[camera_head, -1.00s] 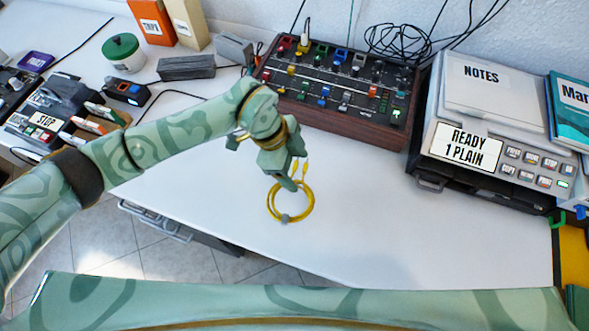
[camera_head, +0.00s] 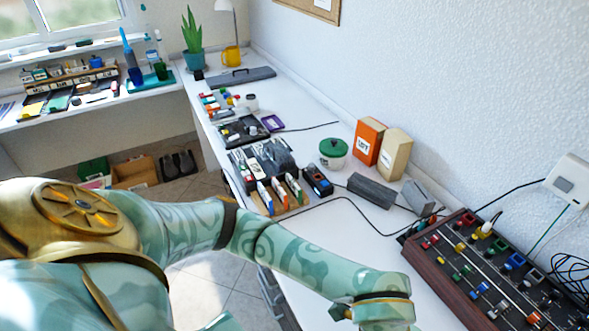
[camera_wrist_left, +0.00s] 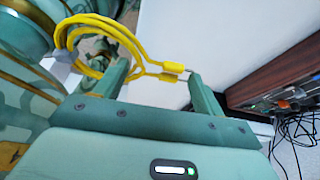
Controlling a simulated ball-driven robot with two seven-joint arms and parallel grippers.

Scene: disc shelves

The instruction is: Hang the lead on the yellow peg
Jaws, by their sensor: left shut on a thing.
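The lead (camera_wrist_left: 125,37) is a yellow looped cable with yellow plugs and metal tips, seen in the left wrist view. My left gripper (camera_wrist_left: 160,78) is shut on it, and the loop hangs out past the left finger. The plug ends lie across between the two fingers. In the head view my left arm crosses the bottom and the wrist leaves the frame at the lower edge, so the gripper and lead are hidden there. I see no yellow peg in either view. My right gripper is not in view.
A wood-sided mixer (camera_head: 446,268) stands at the right, with loose black cables. A grey block (camera_head: 371,190), orange box (camera_head: 368,141), green-lidded pot (camera_head: 333,153) and small devices line the white desk. A yellow mug (camera_head: 231,57) and plant (camera_head: 193,45) stand far back.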

